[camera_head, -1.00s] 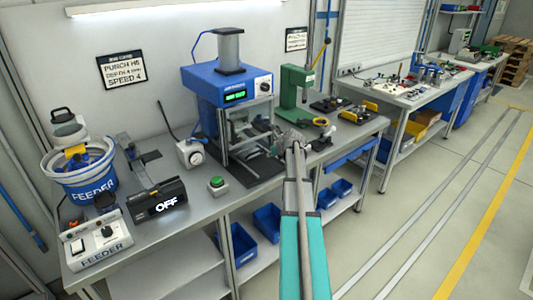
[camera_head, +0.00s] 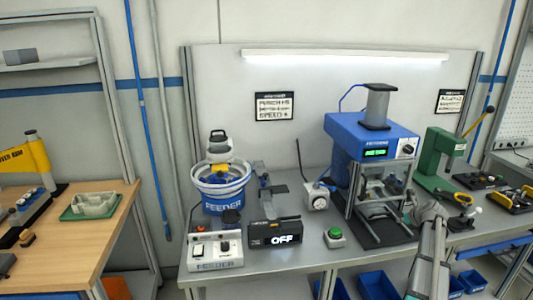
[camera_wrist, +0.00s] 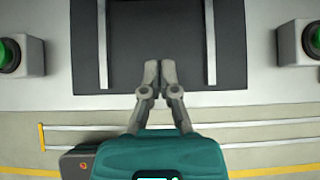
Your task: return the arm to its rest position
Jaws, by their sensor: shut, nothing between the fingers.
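My arm reaches up from the bottom right of the head view to the front right of the blue press (camera_head: 374,137). My gripper (camera_head: 430,210) is small there and partly merges with the clutter behind it. In the wrist view my gripper (camera_wrist: 160,70) is shut, with both fingertips together and nothing between them. It shows over the dark mat (camera_wrist: 130,25) under the press.
The bench holds a blue feeder bowl (camera_head: 222,185), a feeder control box (camera_head: 214,252), a display reading OFF (camera_head: 276,234) and a green button (camera_head: 334,236). A green hand press (camera_head: 440,160) stands at right. A wooden table (camera_head: 85,230) is at left, with floor between.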

